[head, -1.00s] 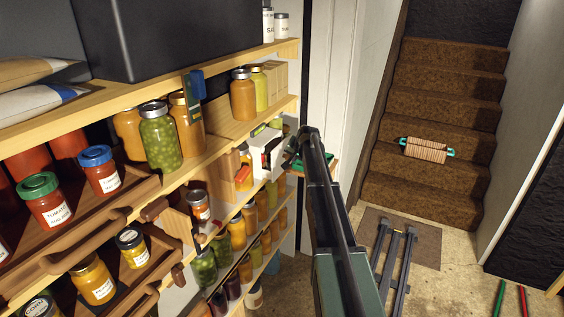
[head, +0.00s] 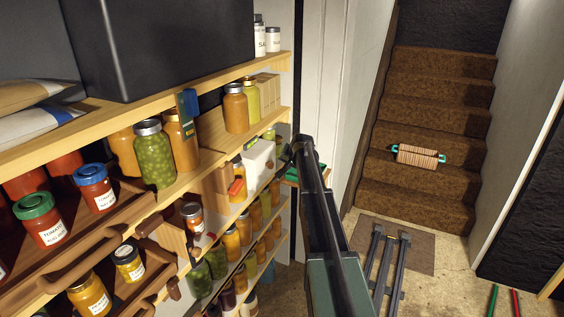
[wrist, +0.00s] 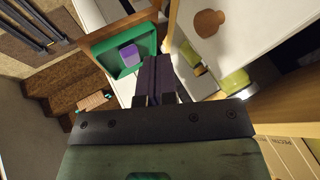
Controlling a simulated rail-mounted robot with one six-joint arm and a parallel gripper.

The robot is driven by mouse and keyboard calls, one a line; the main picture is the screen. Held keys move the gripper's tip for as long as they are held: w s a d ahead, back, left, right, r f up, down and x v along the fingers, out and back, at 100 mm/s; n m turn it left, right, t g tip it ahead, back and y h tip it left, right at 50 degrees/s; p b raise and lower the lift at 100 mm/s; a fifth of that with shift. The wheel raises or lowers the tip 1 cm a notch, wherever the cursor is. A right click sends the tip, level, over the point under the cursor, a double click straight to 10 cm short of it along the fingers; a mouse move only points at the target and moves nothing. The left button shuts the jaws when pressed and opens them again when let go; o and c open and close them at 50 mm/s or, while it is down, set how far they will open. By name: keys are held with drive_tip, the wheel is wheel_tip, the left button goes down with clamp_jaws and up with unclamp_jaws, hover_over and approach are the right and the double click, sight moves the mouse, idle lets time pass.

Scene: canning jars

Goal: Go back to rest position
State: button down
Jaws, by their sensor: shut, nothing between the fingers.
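My gripper (wrist: 158,82) shows in the wrist view with its two dark fingers together and nothing between them. In the head view my arm reaches up from the bottom toward the right end of the shelves, and the fingers are hidden there. A white box-like unit with a small dark knob (head: 259,159) is on the shelf just left of the arm's far end. In the wrist view a white panel with a brown knob (wrist: 208,23) is right of the fingers. A green tray (wrist: 126,58) holding a purple block (wrist: 129,53) is beyond and left of the fingers.
Shelves at left hold many jars, including a green-filled jar (head: 154,156) and a blue-lidded tomato jar (head: 96,187). A dark bin (head: 160,45) is on the top shelf. Carpeted stairs (head: 430,125) bear a striped roll (head: 419,155). Floor at right is partly clear.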

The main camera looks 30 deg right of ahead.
drive_tip(key=p+v, duration=0.3)
drive_tip(key=v, duration=0.3)
drive_tip(key=shift+s+r, duration=0.2)
drive_tip(key=shift+r, duration=0.15)
drive_tip(key=s+a+f+n+g, duration=0.1)
drive_tip(key=s+a+n+g, duration=0.2)
drive_tip(key=s+a, duration=1.4)
drive_tip(key=s+a+f+n+g, duration=0.2)
drive_tip(key=s+a+n+g, duration=0.2)
drive_tip(key=s+a, duration=1.2)
drive_tip(key=a+n, duration=0.3)
drive_tip(key=shift+s+a+f+y, duration=0.2)
drive_tip(key=shift+s+f+y, duration=0.1)
drive_tip(key=shift+s, duration=0.1)
